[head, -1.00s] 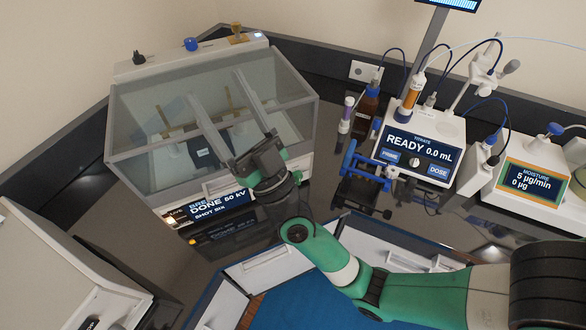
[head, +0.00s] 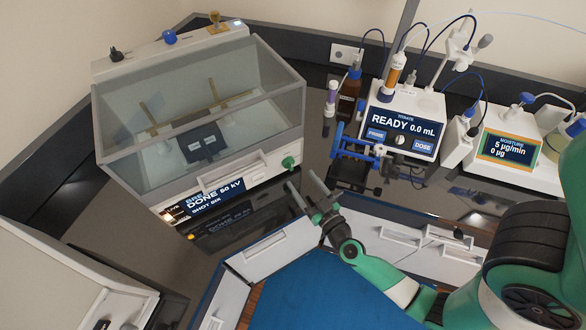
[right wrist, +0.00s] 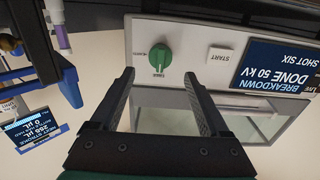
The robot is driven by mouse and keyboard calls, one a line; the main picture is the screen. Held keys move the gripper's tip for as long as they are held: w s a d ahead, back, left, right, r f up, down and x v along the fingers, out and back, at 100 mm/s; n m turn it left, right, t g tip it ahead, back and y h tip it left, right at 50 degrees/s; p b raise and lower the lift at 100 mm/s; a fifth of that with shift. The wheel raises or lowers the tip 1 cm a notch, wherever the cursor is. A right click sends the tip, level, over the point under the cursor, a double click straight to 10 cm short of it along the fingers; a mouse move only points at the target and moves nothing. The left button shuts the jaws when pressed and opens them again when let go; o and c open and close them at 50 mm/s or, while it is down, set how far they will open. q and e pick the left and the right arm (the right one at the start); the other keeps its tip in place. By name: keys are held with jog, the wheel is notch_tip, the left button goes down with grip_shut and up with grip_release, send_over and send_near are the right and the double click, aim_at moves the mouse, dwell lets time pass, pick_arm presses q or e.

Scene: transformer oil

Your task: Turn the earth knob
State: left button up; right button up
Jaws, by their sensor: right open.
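The earth knob is a green knob (head: 289,162) on the right end of the white breakdown tester's front panel. In the right wrist view the green knob (right wrist: 161,57) appears upside down, with a pale pointer mark and small lettering beside it. My right gripper (head: 301,179) is open and empty, just in front of and below the knob in the head view. In the right wrist view its two fingers (right wrist: 156,73) point toward the panel, with the knob beyond and between the tips, apart from them. My left gripper is not in view.
The tester (head: 122,140) has a clear cover and a screen reading "DONE 50 kV". A START button (right wrist: 220,55) sits beside the knob. A blue stand (head: 352,150), the titrator (head: 405,105) and the moisture unit (head: 510,150) stand to the right. Drawers (head: 270,255) lie below.

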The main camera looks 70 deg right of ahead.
aim_at(292, 167)
jog(key=x, duration=0.6)
jog(key=shift+w+d, duration=0.1)
grip_shut()
